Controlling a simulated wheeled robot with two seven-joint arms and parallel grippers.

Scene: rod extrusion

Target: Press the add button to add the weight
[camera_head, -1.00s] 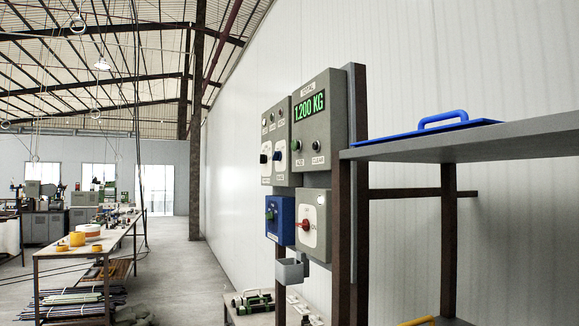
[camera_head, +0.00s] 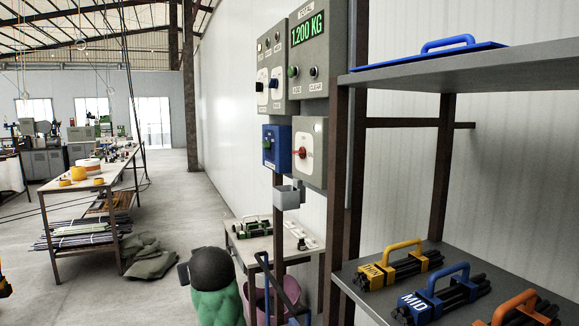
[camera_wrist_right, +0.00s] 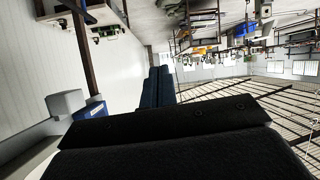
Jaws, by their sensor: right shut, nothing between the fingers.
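A grey control box (camera_head: 318,45) on the panel carries a green-lit display (camera_head: 307,28) reading 1.200 KG. Below the display, a green button (camera_head: 292,72) sits above a label that appears to read ADD. A dark button (camera_head: 314,72) beside it sits above a CLEAR label. My right gripper (camera_wrist_right: 161,72) shows in the right wrist view with its dark fingers together and nothing held. No gripper touches the buttons in the head view, where neither gripper shows clearly. My left gripper is not in view.
Below are a blue switch box (camera_head: 276,147) and a grey box with a red knob (camera_head: 301,152). A shelf (camera_head: 460,72) at right holds a blue-handled lid above and labelled rod carriers, including a blue one (camera_head: 432,297), below. A dark round object (camera_head: 212,268) stands at bottom centre.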

